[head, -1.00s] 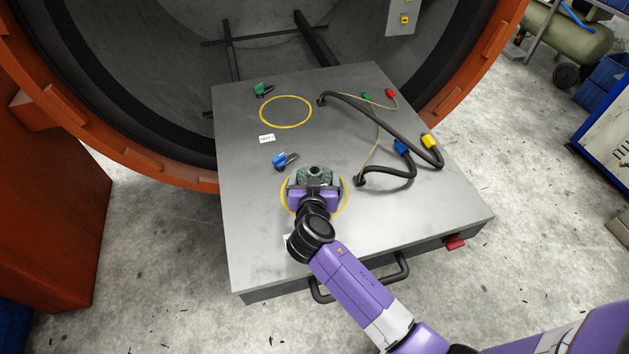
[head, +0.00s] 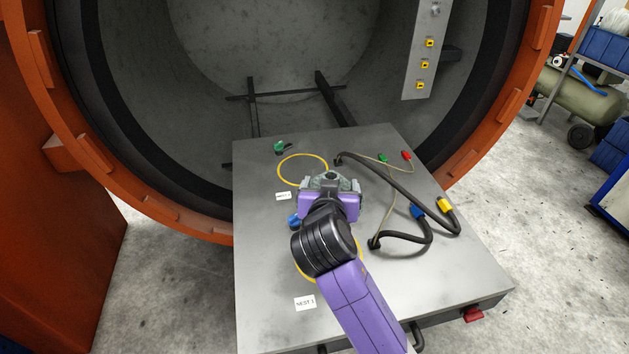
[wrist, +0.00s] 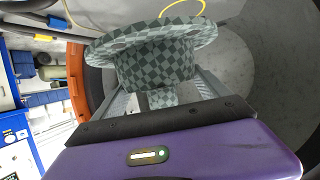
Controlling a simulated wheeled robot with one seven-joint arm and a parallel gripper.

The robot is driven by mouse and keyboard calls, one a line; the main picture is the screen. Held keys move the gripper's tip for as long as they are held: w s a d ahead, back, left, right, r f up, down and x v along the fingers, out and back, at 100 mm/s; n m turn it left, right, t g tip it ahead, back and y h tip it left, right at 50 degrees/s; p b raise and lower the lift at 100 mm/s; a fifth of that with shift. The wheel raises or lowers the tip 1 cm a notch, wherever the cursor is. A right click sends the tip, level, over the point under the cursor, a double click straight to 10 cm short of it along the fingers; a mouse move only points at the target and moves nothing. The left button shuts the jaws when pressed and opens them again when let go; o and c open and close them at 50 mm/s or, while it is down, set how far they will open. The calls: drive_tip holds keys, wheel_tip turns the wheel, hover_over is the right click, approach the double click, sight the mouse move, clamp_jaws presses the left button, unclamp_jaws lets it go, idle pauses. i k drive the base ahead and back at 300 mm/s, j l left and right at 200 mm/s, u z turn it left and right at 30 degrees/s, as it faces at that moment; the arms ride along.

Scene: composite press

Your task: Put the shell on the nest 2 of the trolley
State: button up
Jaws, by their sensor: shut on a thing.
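The shell (wrist: 158,58) is a grey-green checkered piece with a wide flange; in the head view its top (head: 331,180) shows between the fingers. My gripper (head: 330,184) is shut on it and holds it over the trolley (head: 265,235), between the two yellow rings. Nest 2 is the far yellow ring (head: 281,166), with a small white label (head: 283,196) beside it that is hard to read; its near right edge is close to the shell in the picture. The near ring (head: 300,262), by the NEST 1 label (head: 305,303), is empty where visible and partly hidden by my arm.
A green fitting (head: 279,147) sits behind the far ring, a blue one (head: 294,221) near the gripper. Black hoses with blue (head: 417,211) and yellow (head: 446,205) ends lie on the right side. The orange-rimmed press chamber (head: 70,150) opens behind the trolley.

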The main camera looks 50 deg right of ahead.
sight(303, 169)
drive_tip(key=i+l, duration=1)
